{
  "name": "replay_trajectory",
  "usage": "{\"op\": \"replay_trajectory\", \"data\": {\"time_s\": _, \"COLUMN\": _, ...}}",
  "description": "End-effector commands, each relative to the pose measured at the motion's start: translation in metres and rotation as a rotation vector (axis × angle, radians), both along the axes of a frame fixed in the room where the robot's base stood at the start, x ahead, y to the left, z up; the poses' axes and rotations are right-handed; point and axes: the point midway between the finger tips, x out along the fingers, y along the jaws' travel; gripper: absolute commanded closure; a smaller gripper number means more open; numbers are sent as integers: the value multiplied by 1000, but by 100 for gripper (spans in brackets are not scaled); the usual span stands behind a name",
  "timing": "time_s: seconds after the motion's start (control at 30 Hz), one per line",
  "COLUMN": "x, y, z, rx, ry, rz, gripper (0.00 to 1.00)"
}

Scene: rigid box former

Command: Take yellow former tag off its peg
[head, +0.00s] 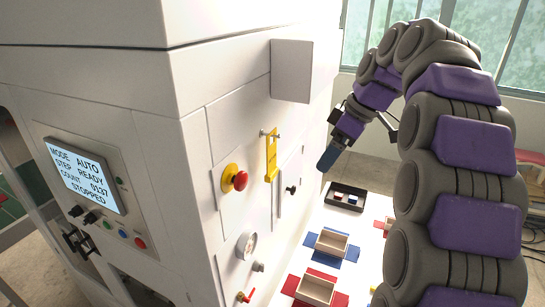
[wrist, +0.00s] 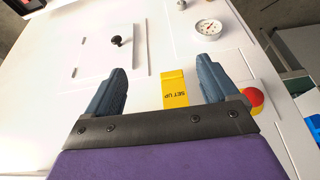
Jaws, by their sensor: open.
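The yellow former tag (head: 271,160) hangs on its peg (head: 265,132) on the white machine's front panel, above and right of the red stop button. It also shows in the wrist view (wrist: 174,88), where its lettering "SET UP" appears upside down. It lies between my two blue fingers in that picture, closer to the right one. The wrist view does not show the peg clearly. My gripper (head: 328,158) is out from the panel, right of the tag in the head view, with a gap between. Its fingers (wrist: 161,64) are spread apart and hold nothing.
The red stop button (head: 235,179) on a yellow base sticks out left of the tag. A grey box (head: 292,70) juts out above it. A gauge (head: 247,245) and a black knob (head: 292,189) are nearby. Open trays (head: 332,243) stand on the white table below.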

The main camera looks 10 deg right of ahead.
Motion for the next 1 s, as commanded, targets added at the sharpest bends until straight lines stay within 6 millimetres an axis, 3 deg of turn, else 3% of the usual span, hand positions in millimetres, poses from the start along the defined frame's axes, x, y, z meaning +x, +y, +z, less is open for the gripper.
{"op": "replay_trajectory", "data": {"time_s": 0.13, "x": 9, "y": 19, "z": 6, "rx": -14, "ry": -13, "rz": 22, "gripper": 13}}
{"op": "replay_trajectory", "data": {"time_s": 0.3, "x": 26, "y": 61, "z": 6, "rx": -27, "ry": -11, "rz": 26, "gripper": 13}}
{"op": "replay_trajectory", "data": {"time_s": 0.4, "x": 36, "y": 75, "z": 6, "rx": -27, "ry": -12, "rz": 24, "gripper": 13}}
{"op": "replay_trajectory", "data": {"time_s": 0.77, "x": 49, "y": 58, "z": 5, "rx": -1, "ry": -11, "rz": 20, "gripper": 13}}
{"op": "replay_trajectory", "data": {"time_s": 1.0, "x": 68, "y": 89, "z": 5, "rx": -12, "ry": -14, "rz": 16, "gripper": 13}}
